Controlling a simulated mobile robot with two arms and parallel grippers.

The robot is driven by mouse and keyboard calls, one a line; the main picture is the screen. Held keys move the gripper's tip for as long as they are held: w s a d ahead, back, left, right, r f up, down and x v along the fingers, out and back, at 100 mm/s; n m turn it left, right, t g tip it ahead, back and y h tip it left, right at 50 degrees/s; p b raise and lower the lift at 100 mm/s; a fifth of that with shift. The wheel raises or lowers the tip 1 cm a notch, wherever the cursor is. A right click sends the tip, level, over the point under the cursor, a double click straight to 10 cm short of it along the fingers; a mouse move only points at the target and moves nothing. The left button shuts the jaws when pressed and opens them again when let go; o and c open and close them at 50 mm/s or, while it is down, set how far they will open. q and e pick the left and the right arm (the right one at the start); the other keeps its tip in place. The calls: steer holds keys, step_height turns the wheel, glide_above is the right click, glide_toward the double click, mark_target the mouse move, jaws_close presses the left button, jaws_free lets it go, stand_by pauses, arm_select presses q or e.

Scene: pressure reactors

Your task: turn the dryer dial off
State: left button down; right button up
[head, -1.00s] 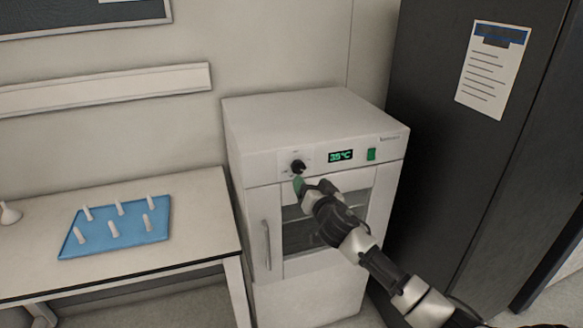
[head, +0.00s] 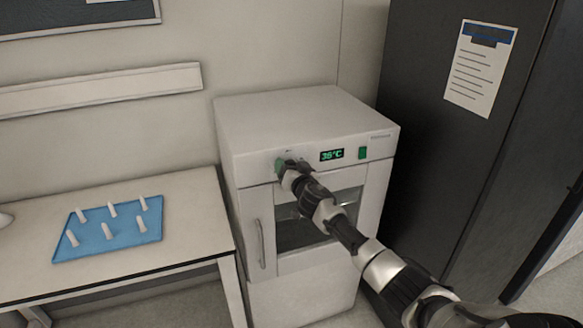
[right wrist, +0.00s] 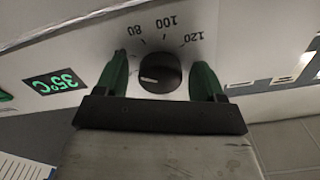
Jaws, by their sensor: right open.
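The dryer (head: 300,115) is a white cabinet with a glass window in its door. Its black dial (right wrist: 160,73) shows in the right wrist view, with printed numbers 80, 100 and 120 around it. In the head view my right gripper hides the dial. My right gripper (right wrist: 163,80) is open, with one green finger on each side of the dial. I cannot tell whether the fingers touch it. In the head view the right gripper (head: 283,165) is at the control panel. My left gripper is not in view.
A green switch (head: 363,153) sits right of the display. A table (head: 190,205) with a blue tray (head: 90,250) of white pegs stands left of the dryer. A tall dark cabinet (head: 440,150) stands close on the right. The door handle (head: 261,243) sticks out below the panel.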

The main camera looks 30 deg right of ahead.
steer(key=c, duration=0.9)
